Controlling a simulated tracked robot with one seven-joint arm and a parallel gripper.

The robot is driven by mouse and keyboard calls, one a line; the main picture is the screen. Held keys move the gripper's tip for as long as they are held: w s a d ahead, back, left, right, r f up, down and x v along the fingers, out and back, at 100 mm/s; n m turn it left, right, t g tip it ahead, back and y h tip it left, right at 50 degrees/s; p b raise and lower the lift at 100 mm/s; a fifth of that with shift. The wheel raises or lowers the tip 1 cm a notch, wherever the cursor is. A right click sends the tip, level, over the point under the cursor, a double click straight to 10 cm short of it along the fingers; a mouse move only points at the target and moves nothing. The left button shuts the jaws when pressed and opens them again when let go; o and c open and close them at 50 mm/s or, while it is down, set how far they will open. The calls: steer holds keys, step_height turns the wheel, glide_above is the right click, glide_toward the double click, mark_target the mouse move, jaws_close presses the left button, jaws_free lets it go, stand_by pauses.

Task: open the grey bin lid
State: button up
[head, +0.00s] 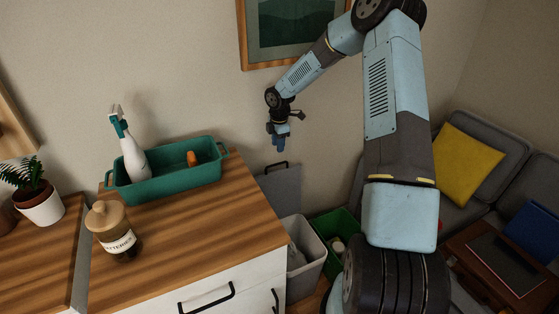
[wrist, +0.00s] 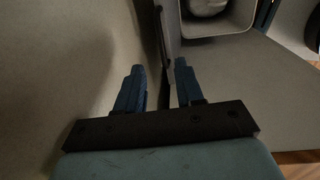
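The grey bin (head: 310,264) stands beside the white cabinet. Its grey lid (head: 283,190) is raised upright against the wall, with a black handle (head: 275,165) at its top edge. The bin's mouth is uncovered. My gripper (head: 279,143) hangs just above the handle in the head view. In the wrist view my gripper (wrist: 160,84) has its two blue fingers apart. The dark handle (wrist: 162,45) and the lid's edge run between the fingers, and neither finger visibly presses on them. The bin's rim (wrist: 243,22) and something whitish inside show at the top.
A green bin (head: 322,229) stands right of the grey bin. The wooden-topped cabinet (head: 200,238) is at left, with a teal caddy (head: 165,184), a spray bottle (head: 132,158) and a jar (head: 112,236). A sofa (head: 510,152) is at right. The wall is close behind my gripper.

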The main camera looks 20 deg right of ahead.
steer(key=f, duration=0.9)
steer(key=shift+w+a, duration=0.1)
steer(key=shift+w, duration=0.3)
steer(key=shift+c, duration=0.3)
jaws_close()
stand_by(0.6)
